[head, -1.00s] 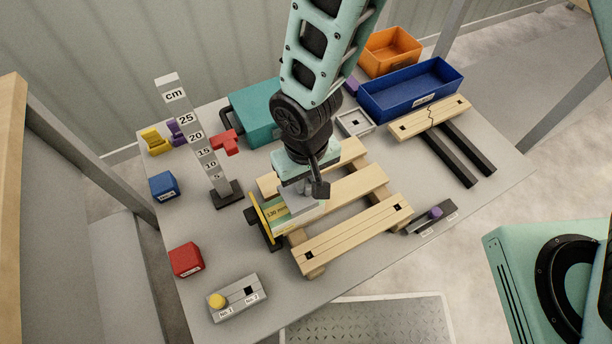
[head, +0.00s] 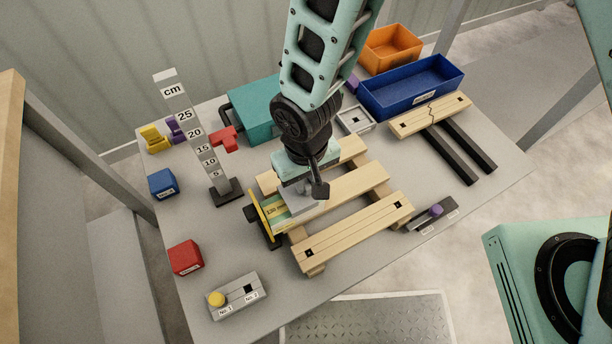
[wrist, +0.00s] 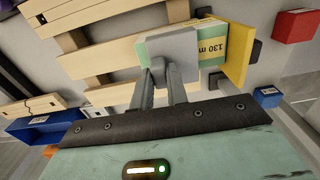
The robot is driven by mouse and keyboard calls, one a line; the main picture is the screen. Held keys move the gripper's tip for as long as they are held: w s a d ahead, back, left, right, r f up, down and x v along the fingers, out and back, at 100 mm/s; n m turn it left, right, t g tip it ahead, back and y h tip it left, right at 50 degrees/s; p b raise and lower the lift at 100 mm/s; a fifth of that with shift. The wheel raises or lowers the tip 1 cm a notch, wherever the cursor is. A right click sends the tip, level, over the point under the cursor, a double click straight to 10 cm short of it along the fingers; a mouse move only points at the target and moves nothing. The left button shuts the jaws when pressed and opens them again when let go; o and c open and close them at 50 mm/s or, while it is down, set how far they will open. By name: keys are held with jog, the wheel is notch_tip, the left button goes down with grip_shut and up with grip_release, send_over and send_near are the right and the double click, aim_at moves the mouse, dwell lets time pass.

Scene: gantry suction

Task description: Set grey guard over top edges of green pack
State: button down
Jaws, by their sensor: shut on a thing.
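The green pack (head: 275,206) lies on the wooden pallet, at its left side, with a yellow label reading 130 mm; it also shows in the wrist view (wrist: 210,48). The grey guard (wrist: 168,45) is a flat plate in the wrist view, over the pack and hiding much of it. My gripper (wrist: 165,68) is shut on the guard, its two fingers close together at the guard's near side. In the head view my gripper (head: 306,190) is above the pack, and the arm hides part of the guard. I cannot tell whether the guard touches the pack.
A yellow upright plate (head: 263,220) on a black base stands at the pack's left end. A height scale (head: 200,140) stands left. Blue (head: 412,98) and orange (head: 392,50) bins are at the back right.

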aim_at(306, 182)
jog(key=shift+f+b, duration=0.55)
jog(key=shift+f, duration=0.5)
jog(key=c, duration=1.3)
grip_release()
jog(key=shift+r, duration=0.15)
notch_tip(306, 182, up, 17)
jog(key=p, duration=0.2)
jog(key=shift+r, duration=0.1)
